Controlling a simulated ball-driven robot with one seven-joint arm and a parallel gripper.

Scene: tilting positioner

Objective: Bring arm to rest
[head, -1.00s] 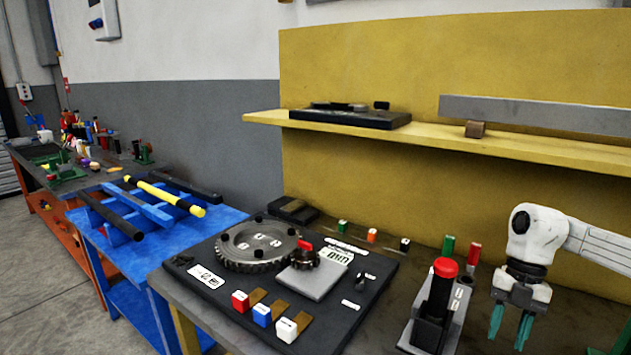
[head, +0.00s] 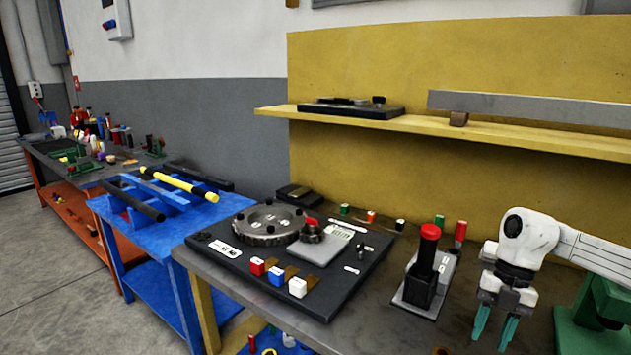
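My arm shows at the right of the head view, white and grey, reaching in from the right edge. My gripper (head: 494,334) hangs from its wrist with two teal fingers pointing down. The fingers are apart with nothing seen between them. It is in front of the table's right part, to the right of a black lever block with a red knob (head: 430,231), and apart from it.
A black board (head: 325,303) with a toothed wheel (head: 265,226) and red, blue and white blocks lies left of my gripper. A green stand (head: 590,318) is at the right. A yellow shelf (head: 520,143) runs behind. A blue table (head: 160,262) stands further left.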

